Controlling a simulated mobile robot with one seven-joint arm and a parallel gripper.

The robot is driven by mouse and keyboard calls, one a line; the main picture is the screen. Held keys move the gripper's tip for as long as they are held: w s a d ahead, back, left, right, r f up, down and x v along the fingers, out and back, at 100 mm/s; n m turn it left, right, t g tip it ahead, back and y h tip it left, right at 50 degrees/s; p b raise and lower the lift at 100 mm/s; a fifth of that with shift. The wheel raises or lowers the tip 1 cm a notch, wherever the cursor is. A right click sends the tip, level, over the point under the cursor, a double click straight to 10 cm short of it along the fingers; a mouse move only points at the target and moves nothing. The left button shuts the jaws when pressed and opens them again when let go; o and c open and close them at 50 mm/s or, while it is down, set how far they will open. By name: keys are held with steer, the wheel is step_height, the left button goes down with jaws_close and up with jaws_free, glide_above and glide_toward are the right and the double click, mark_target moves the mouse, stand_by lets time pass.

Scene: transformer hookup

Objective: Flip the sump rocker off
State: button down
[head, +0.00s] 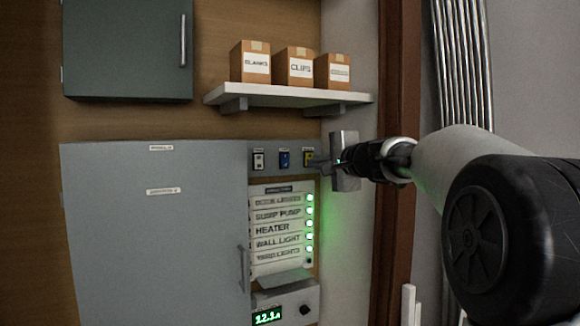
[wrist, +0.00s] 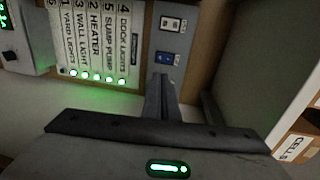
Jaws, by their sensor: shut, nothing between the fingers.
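A row of three rocker switches sits on a grey strip above the label panel. In the head view they are a white rocker (head: 259,160), a blue rocker (head: 284,159) and a yellow rocker (head: 308,158). Their small tags are too blurred to read, so I cannot tell which is the sump rocker. My gripper (head: 317,162) is shut and empty, its tips at or just in front of the yellow rocker; contact is unclear. In the wrist view, the fingers (wrist: 162,82) hide the yellow rocker, while the white rocker (wrist: 171,23) and blue rocker (wrist: 165,58) show.
The label panel (head: 278,228) lists the sump pump among several circuits, with green lights (head: 310,211) lit beside them. A grey cabinet door (head: 155,235) stands left. A shelf (head: 285,95) with three boxes is above. A side wall is close on the right.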

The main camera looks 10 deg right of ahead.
steer(key=p, duration=0.6)
glide_toward(286, 165)
steer(key=x, duration=0.5)
steer(key=shift+w+a+r, duration=0.15)
steer(key=shift+w+a, duration=0.15)
steer(key=shift+w, duration=0.4)
